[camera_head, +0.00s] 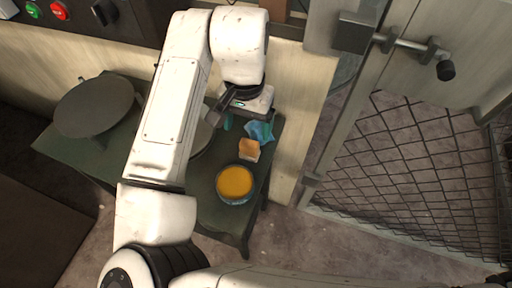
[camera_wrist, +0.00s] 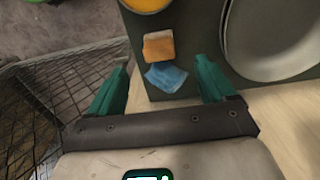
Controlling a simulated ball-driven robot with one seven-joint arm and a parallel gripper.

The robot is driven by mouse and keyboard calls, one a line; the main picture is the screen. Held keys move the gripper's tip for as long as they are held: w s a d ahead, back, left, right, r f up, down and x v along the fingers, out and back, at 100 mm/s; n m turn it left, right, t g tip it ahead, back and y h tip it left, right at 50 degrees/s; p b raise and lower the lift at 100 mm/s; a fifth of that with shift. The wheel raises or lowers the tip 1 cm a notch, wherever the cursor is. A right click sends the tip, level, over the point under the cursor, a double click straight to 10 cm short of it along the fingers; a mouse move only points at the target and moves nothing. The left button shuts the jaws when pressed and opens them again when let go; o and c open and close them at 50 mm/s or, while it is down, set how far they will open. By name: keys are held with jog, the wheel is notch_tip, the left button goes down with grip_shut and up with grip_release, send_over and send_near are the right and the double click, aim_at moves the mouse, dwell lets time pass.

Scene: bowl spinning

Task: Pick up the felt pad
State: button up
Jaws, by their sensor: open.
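A small orange-tan block with a pale side (camera_head: 249,150), which looks like the felt pad, lies on the dark green table; it also shows in the wrist view (camera_wrist: 158,46). A crumpled blue cloth (camera_head: 262,132) lies right beside it, also in the wrist view (camera_wrist: 166,77). I cannot be sure which of the two is the felt pad. My gripper (camera_wrist: 161,64) has green fingers, spread apart and empty. In the wrist view the blue cloth shows between the fingers and the orange block just beyond the tips. In the head view my gripper (camera_head: 249,124) is at the table's right end.
A bowl with a yellow-orange inside (camera_head: 235,184) stands near the block. A grey round plate (camera_wrist: 275,35) is on the table, partly hidden by my arm in the head view. Another grey disc (camera_head: 95,106) stands at the left. A wire mesh gate (camera_head: 410,165) is at the right.

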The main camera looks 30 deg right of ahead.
aim_at(249, 143)
notch_tip(249, 143, down, 10)
jog(key=shift+d, duration=0.15)
dwell(0.4)
jog(key=c, duration=1.1)
jog(key=shift+r, duration=0.1)
